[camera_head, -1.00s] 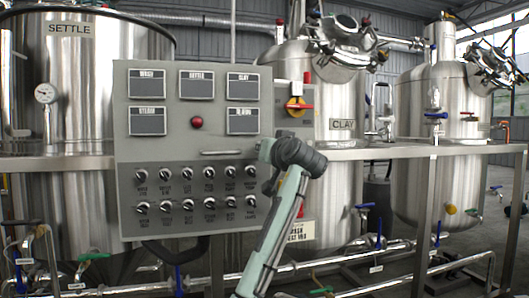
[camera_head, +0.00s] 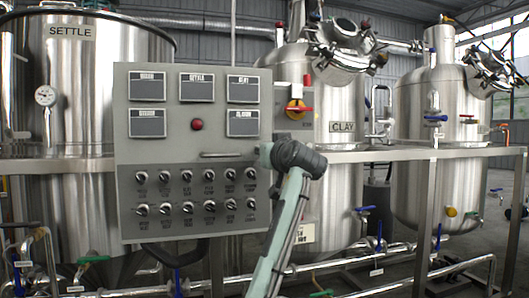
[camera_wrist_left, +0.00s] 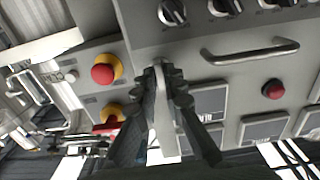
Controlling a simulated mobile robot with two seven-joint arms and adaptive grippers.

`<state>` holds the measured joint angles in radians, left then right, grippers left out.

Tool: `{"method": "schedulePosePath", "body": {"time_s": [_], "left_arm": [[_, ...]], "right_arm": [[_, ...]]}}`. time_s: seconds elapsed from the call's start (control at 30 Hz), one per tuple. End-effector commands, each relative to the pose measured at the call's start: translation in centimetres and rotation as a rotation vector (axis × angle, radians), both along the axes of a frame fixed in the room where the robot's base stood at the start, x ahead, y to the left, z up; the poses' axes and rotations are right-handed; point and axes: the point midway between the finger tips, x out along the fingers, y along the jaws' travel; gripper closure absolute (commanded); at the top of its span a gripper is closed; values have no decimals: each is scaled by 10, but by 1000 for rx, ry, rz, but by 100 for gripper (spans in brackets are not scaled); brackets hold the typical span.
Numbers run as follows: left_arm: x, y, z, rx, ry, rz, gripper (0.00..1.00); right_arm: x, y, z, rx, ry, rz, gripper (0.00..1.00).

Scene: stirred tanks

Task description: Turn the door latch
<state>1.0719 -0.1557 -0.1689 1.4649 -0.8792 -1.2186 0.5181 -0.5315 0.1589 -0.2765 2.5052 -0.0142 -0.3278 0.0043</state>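The grey control cabinet (camera_head: 130,200) stands in front of the tanks in the head view. The door latch (camera_wrist_left: 163,112) is a slim silver lever by the cabinet's edge in the left wrist view. My left gripper (camera_wrist_left: 163,80) has one dark finger on each side of the latch, and both look closed against it. In the head view my own arm covers the latch and most of the left gripper (camera_head: 264,152) at the cabinet's right edge. My right gripper is in neither view.
The cabinet front has a bar handle (camera_head: 228,154), several black knobs and a red button (camera_head: 197,124). Beside its edge are a red-and-yellow switch (camera_head: 297,108) and a red mushroom button (camera_wrist_left: 103,73). A horizontal rail (camera_head: 400,153) and pipes run past the tanks.

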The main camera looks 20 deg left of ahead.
Motion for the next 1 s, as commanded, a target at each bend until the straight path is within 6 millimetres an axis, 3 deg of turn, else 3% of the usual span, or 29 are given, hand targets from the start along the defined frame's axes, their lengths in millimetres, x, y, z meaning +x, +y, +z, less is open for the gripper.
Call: {"method": "schedulePosePath", "body": {"time_s": [0.03,0.13,0.53,1.0], "left_arm": [[0,0,1,0,-2,0,83],[0,0,1,1,-1,0,71],[-6,-5,0,0,1,-2,71],[-82,-55,0,-2,0,-2,71]], "right_arm": [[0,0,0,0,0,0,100],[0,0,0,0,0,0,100],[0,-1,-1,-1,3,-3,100],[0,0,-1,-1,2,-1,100]]}}
